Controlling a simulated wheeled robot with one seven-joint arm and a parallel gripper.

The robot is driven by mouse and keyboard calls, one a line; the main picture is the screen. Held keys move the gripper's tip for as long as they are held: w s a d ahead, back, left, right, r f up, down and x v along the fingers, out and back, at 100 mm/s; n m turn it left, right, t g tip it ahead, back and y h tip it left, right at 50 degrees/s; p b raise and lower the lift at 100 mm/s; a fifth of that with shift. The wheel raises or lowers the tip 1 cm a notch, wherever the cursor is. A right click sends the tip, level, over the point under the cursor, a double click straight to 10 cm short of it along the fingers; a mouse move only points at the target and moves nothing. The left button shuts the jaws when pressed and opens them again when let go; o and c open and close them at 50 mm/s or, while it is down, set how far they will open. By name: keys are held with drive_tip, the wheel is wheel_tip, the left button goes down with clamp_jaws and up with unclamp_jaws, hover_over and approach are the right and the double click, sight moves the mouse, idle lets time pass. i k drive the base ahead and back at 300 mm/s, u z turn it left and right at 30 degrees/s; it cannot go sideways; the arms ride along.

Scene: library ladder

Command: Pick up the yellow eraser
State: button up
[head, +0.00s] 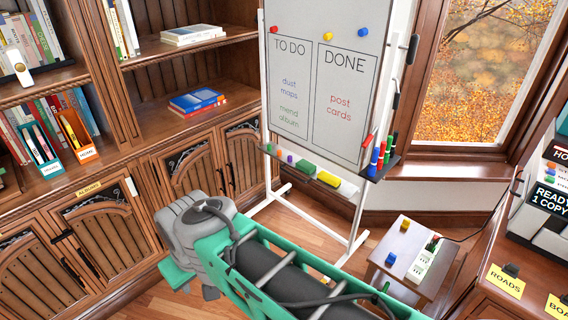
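The yellow eraser (328,179) is a small yellow block lying on the tray (290,165) along the bottom edge of the whiteboard (330,85). A green block (305,167) lies to its left and a white block (348,188) to its right. My green and grey arm crosses the foreground, below and in front of the tray. It is apart from the eraser in the picture. No gripper fingers can be made out, so what they hold is not shown.
Upright markers (381,155) stand at the tray's right end. The whiteboard stand's white legs (352,235) reach the floor. A small wooden table (410,245) with a blue block and a power strip stands right. Bookshelves and cabinets (95,215) line the left.

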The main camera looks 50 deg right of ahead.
sight(331, 180)
drive_tip(key=z, duration=0.2)
drive_tip(key=i, duration=1.75)
drive_tip(key=z, duration=1.35)
drive_tip(key=i, duration=1.05)
drive_tip(key=z, duration=0.85)
